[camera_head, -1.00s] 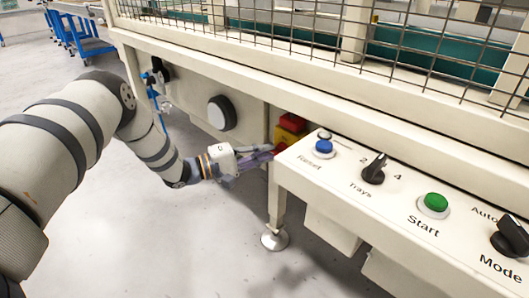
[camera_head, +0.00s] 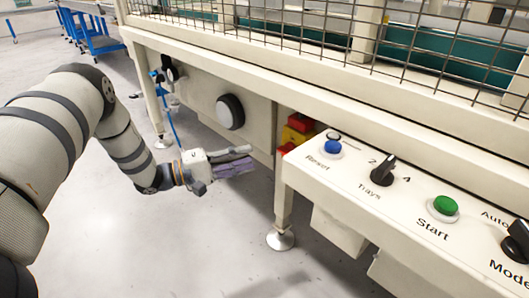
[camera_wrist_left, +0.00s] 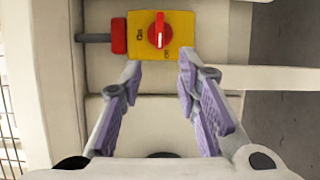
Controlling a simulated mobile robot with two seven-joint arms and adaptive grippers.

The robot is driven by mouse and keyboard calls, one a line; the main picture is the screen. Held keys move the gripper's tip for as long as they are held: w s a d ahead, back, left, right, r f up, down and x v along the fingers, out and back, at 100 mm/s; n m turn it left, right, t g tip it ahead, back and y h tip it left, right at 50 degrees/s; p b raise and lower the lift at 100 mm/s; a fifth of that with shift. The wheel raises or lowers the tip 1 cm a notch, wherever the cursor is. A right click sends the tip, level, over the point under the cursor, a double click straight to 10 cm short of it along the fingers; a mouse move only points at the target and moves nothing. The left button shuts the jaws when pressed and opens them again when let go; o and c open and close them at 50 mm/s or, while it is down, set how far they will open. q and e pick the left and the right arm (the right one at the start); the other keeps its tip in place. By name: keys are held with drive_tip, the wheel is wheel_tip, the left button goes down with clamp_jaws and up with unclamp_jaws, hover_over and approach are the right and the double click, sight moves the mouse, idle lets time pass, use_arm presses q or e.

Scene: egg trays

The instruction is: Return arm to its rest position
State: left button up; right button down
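My left gripper (camera_head: 236,162) is in front of the machine's lower side panel, to the left of the control panel. In the left wrist view the left gripper (camera_wrist_left: 157,100) is open, its purple-padded fingers spread with nothing between them. Beyond its fingertips is a yellow switch box with a red rotary knob (camera_wrist_left: 159,30). The switch box also shows in the head view (camera_head: 296,130), apart from the gripper. My right gripper is in neither view.
The control panel (camera_head: 400,215) carries a blue Reset button (camera_head: 332,146), a black Trays knob (camera_head: 383,171) and a green Start button (camera_head: 444,206). A machine leg (camera_head: 282,205) stands near the gripper. Open floor (camera_head: 160,250) lies below the arm.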

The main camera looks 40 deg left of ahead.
use_arm(q)
drive_tip(key=v, duration=0.4)
